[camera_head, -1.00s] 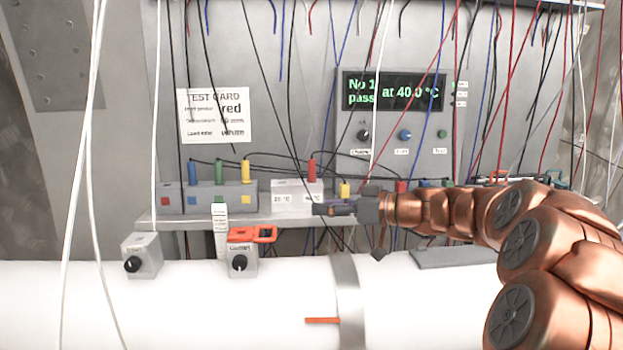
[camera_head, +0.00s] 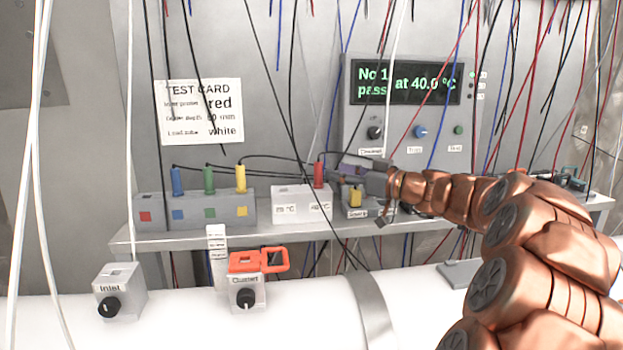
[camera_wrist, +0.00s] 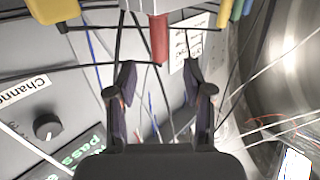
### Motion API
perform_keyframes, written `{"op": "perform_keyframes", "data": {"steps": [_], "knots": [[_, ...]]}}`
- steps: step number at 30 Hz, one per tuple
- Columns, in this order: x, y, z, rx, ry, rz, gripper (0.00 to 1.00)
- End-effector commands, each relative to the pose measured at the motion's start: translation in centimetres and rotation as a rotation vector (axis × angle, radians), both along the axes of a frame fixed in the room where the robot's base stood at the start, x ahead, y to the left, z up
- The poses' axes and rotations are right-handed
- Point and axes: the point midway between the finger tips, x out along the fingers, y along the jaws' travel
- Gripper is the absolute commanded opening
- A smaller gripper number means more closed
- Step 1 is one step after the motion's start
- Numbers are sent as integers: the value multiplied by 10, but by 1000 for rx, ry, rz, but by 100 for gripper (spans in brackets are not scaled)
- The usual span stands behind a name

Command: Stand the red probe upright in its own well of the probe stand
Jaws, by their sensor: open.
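The red probe (camera_head: 319,174) stands upright in the right-hand part of a pale block (camera_head: 288,204) marked with two temperatures. The probe stand (camera_head: 243,215) is the long grey block to the left. Blue (camera_head: 177,181), green (camera_head: 209,180) and yellow (camera_head: 240,178) probes stand in it, and its red-marked end (camera_head: 145,216) holds no probe. My gripper (camera_head: 338,170) is just right of the red probe, at about its height. In the wrist view, my open gripper (camera_wrist: 160,75) points at the red probe (camera_wrist: 159,38), which lies just beyond the fingertips, between their lines.
A yellow plug-like part (camera_head: 355,196) sits right of the pale block, below my gripper. Thin cables hang across the scene, some close to my gripper. The shelf (camera_head: 180,240) carries the blocks; a white pipe (camera_head: 200,325) with valve boxes runs below.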

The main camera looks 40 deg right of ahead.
Motion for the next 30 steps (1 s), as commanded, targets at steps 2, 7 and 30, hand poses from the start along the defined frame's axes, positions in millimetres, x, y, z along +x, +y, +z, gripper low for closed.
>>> {"op": "perform_keyframes", "data": {"steps": [2,7,30], "knots": [[7,1,1,-1,3,-3,51],[17,1,1,1,1,-12,51],[63,21,-7,1,1,-7,46]]}}
